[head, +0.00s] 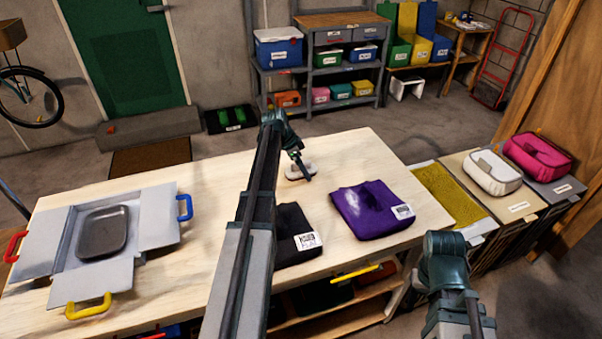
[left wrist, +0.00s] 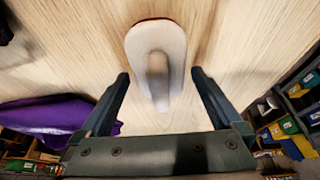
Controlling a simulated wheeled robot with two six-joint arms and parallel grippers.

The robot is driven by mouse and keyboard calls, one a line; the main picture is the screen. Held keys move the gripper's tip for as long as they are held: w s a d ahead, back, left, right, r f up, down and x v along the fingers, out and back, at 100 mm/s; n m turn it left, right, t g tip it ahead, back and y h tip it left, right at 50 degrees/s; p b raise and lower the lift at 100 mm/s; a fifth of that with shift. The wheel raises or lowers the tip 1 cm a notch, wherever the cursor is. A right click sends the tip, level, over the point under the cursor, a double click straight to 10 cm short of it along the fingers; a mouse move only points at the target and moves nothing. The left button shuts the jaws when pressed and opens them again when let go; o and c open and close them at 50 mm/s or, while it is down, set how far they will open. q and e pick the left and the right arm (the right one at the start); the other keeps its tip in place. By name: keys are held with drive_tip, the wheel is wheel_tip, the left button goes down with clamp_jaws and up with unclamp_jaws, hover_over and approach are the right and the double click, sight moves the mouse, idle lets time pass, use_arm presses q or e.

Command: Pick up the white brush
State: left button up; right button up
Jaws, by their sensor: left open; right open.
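The white brush (head: 299,171) lies on the wooden table, beyond the folded cloths. In the left wrist view the brush (left wrist: 148,42) is a pale oval with a raised handle along its middle. My left gripper (left wrist: 160,78) is open, its fingers apart on either side of the handle's near end, and nothing is gripped. In the head view my left gripper (head: 303,170) is at the brush and partly covers it. I cannot tell whether it touches. My right gripper (head: 460,322) is at the lower right, off the table's edge; its fingertips are hard to see.
A purple folded cloth (head: 372,209) and a black one (head: 290,240) lie near the brush. A grey tray (head: 103,231) sits on an opened box with coloured handles at left. Pink (head: 538,155) and white (head: 492,172) pouches stand at right. Bare table surrounds the brush.

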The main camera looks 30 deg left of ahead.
use_arm(q)
drive_tip(key=c, duration=1.4)
drive_tip(key=shift+r, duration=0.1)
wheel_tip(320, 180, up, 10)
drive_tip(key=p, duration=1)
drive_tip(key=o, duration=0.9)
drive_tip(key=c, duration=0.6)
